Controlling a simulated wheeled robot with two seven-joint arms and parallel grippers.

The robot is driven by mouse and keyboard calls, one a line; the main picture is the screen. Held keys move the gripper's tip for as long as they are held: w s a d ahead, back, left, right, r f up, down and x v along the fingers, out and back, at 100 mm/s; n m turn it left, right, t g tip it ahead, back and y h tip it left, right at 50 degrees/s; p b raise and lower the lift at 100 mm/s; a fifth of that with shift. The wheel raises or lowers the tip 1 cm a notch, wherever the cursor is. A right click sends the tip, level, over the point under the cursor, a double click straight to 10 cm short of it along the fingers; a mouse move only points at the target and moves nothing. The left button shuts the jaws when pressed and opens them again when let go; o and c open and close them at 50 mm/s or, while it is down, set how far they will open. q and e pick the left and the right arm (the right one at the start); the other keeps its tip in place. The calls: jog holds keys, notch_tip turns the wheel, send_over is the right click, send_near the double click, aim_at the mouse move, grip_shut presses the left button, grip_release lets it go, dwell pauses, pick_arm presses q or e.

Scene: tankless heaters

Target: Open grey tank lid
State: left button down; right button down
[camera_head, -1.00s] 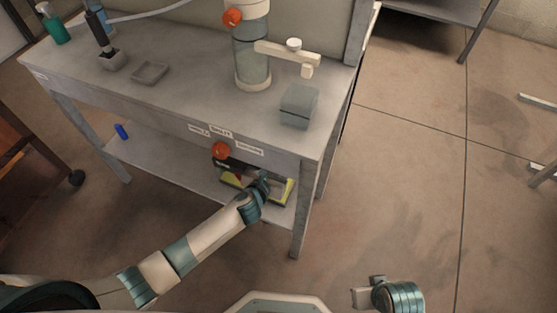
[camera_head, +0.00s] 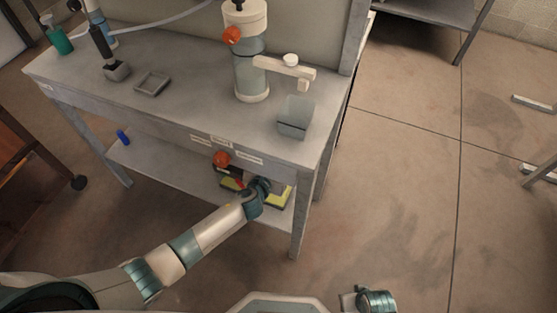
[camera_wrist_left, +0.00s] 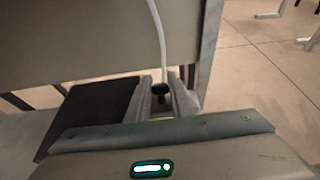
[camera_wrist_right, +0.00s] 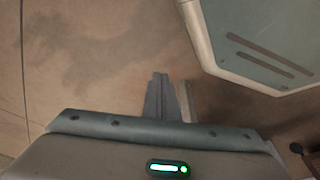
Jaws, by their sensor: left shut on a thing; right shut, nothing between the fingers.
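A pale cylindrical tank with a grey-blue middle (camera_head: 249,78) stands on the workbench, with an orange knob (camera_head: 232,35) on its side. A small grey box (camera_head: 295,118) stands near the bench's right end. I cannot tell which of these is the grey tank, or see a raised lid. My left gripper (camera_head: 262,186) is under the bench top, by a yellow and black item (camera_head: 279,196) on the lower shelf. In the left wrist view its fingers are shut on a small dark cylindrical piece (camera_wrist_left: 161,92) below a pale hose (camera_wrist_left: 157,40). My right gripper (camera_wrist_right: 160,82) is shut and empty above the floor.
The workbench (camera_head: 190,100) carries a shallow grey tray (camera_head: 152,82), a dark-handled tool in a stand (camera_head: 115,70) and a green bottle (camera_head: 60,38). A second orange knob (camera_head: 221,158) sits below the bench's front edge. A blue item (camera_head: 123,137) lies on the lower shelf.

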pick_arm(q)
jog(key=shift+w+d+r, duration=0.1)
jog(key=shift+w+r, duration=0.2)
pick_arm(e)
jog(key=shift+s+f, duration=0.15)
jog(key=shift+f, duration=0.35)
